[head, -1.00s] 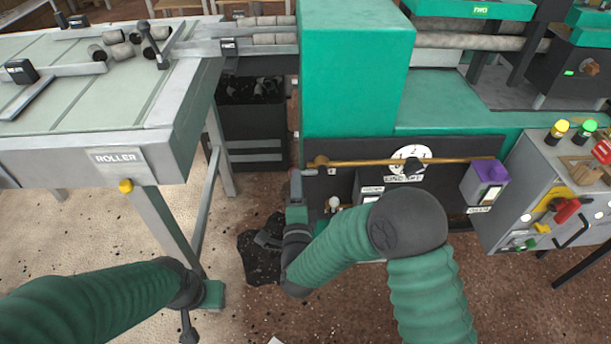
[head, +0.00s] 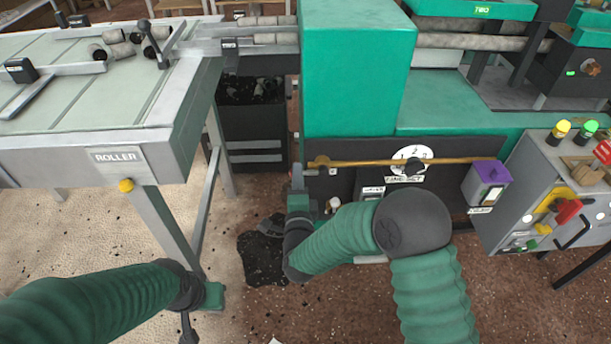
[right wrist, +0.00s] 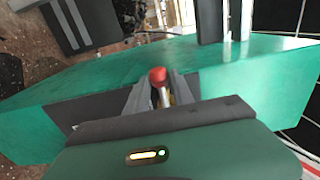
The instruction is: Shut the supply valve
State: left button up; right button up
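A brass pipe (head: 440,161) runs across the black panel on the front of the green machine, with a brass fitting (head: 321,161) at its left end. My right gripper (head: 297,178) is upright just left of that fitting. In the right wrist view a red-tipped metal rod (right wrist: 158,75) stands between the fingers of my right gripper (right wrist: 159,92). A narrow gap seems to show beside the rod, so the fingers look open around it. The red tip is hidden in the head view. My left gripper (head: 188,328) hangs low at the left, its fingers unclear.
The green machine housing (head: 355,70) rises close behind my right gripper. The roller table (head: 100,120) is at left, with a black bin (head: 255,135) beside it. A purple-topped box (head: 487,182) and a grey control box (head: 550,195) are at right.

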jog(key=shift+c, duration=1.3)
jog(key=shift+d+r+m, duration=0.1)
jog(key=shift+r+m, duration=0.85)
jog(key=shift+m, duration=0.65)
